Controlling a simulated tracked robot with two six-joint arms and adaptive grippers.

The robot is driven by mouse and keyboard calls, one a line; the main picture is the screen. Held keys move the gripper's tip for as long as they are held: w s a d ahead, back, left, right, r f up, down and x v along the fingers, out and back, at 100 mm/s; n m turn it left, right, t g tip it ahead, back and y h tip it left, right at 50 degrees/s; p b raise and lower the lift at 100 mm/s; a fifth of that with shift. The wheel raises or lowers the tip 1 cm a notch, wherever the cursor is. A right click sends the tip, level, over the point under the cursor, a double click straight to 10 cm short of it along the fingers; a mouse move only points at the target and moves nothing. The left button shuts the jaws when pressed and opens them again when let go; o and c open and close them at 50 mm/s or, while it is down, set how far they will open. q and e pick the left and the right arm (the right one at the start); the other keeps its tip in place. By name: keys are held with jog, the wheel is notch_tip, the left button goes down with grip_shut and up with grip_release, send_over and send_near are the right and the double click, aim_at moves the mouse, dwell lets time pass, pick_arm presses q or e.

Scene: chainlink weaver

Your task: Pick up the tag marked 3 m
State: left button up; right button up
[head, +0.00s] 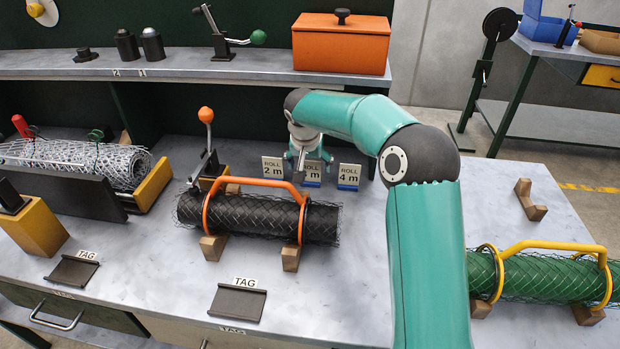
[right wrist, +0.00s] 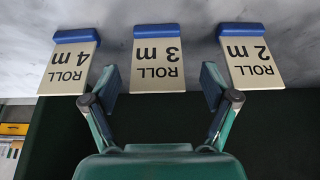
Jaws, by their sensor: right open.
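The tag marked 3 m (head: 313,174) stands in a row at the back of the bench, between the 2 m tag (head: 272,168) and the 4 m tag (head: 348,177). My right gripper (head: 310,160) is in front of its upper part and hides some of it. In the right wrist view the 3 m tag (right wrist: 158,62) appears upside down, cream with a blue foot. The open fingers of my right gripper (right wrist: 160,78) lie on either side of it, with gaps to the tag. My left gripper is not in view.
The 2 m (right wrist: 252,62) and 4 m (right wrist: 70,66) tags stand close outside the fingers. A dark mesh roll with an orange handle (head: 258,218) lies on wooden blocks before the tags. A shelf (head: 180,67) with an orange box (head: 341,47) is above. A green roll (head: 555,277) lies right.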

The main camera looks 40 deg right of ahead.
aim_at(311, 166)
jog(key=x, duration=0.4)
jog(key=shift+s+f, duration=0.1)
jog(key=c, duration=1)
